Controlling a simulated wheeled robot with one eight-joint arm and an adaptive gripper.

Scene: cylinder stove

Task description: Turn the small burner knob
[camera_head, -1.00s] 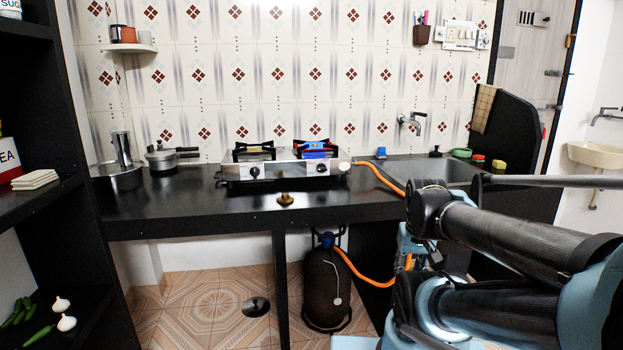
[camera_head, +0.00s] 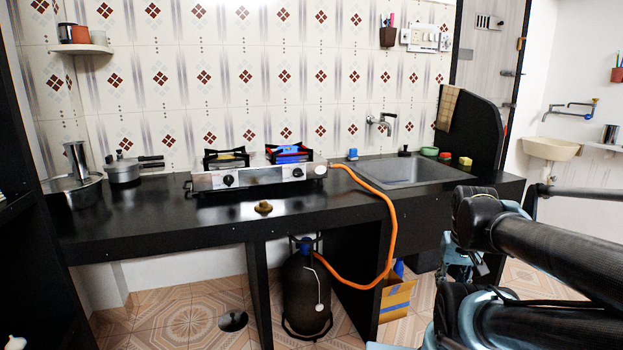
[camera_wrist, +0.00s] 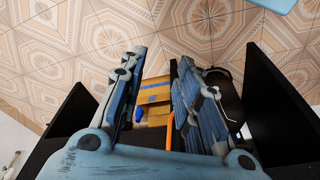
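The two-burner stove (camera_head: 262,178) sits on the black counter, left of the sink. Its front panel has a left knob (camera_head: 228,180) and a right knob (camera_head: 297,172), both dark. I cannot tell from this distance which one is the small burner's. In the wrist view my gripper (camera_wrist: 163,58) is open and empty, its two blue-grey fingers apart. It points toward the floor and under-counter area, far from the stove. In the head view it is low at the right, in front of the counter and partly hidden by my arm.
An orange hose (camera_head: 392,230) loops from the stove down to a dark gas cylinder (camera_head: 306,290). A cardboard box (camera_head: 397,298) stands under the counter. A small brass piece (camera_head: 263,207) lies on the counter before the stove. Pots (camera_head: 122,170) stand at the left. Open floor lies in front.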

